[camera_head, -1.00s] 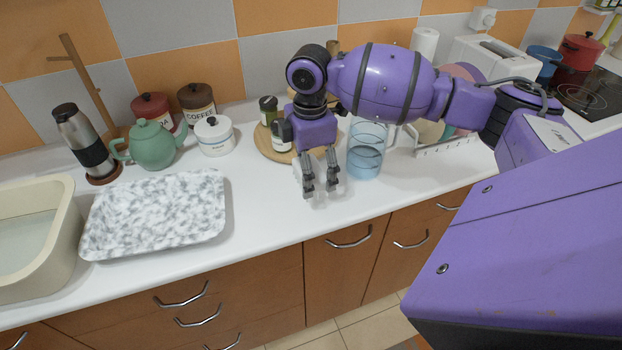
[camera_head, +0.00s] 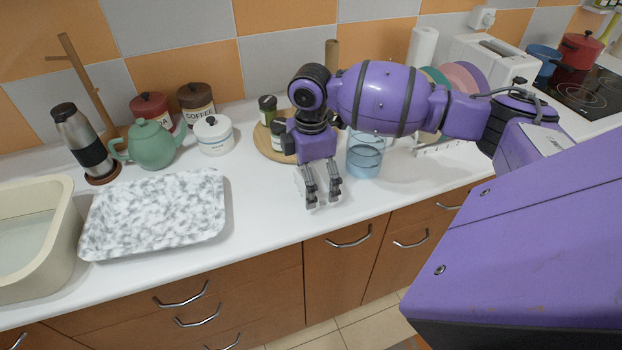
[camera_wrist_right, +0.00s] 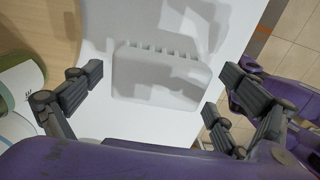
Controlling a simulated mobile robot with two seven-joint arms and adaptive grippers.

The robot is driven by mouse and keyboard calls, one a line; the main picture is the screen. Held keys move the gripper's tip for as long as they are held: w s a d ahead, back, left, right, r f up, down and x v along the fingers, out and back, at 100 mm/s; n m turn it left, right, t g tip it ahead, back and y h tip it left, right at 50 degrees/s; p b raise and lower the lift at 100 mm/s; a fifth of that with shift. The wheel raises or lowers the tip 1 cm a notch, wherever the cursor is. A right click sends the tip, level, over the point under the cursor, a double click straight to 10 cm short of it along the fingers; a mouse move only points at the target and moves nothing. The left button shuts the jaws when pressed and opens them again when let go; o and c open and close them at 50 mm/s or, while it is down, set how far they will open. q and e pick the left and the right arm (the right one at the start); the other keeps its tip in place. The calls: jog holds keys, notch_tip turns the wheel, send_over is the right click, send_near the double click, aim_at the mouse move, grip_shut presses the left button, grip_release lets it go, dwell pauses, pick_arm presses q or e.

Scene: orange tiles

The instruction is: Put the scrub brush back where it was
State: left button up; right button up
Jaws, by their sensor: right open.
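My right gripper (camera_head: 323,203) is open, pointing down at the white counter near its front edge. In the right wrist view its two fingers (camera_wrist_right: 152,88) stand wide apart. Between and beyond them lies a pale, blocky thing (camera_wrist_right: 160,80) with a row of small notches along one edge. It looks like the scrub brush, but white on white makes it hard to be sure. Neither finger appears to touch it. In the head view the fingers mostly hide this spot. My left gripper is in neither view.
A blue glass pitcher (camera_head: 366,160) stands close right of the gripper. A round wooden board (camera_head: 268,142) with jars is behind. A speckled tray (camera_head: 155,215), teapot (camera_head: 152,146) and cream basin (camera_head: 62,235) are left. Counter between tray and gripper is clear.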

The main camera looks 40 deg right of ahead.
notch_tip(320, 180, up, 12)
jog(key=shift+r, duration=0.15)
dwell(0.4)
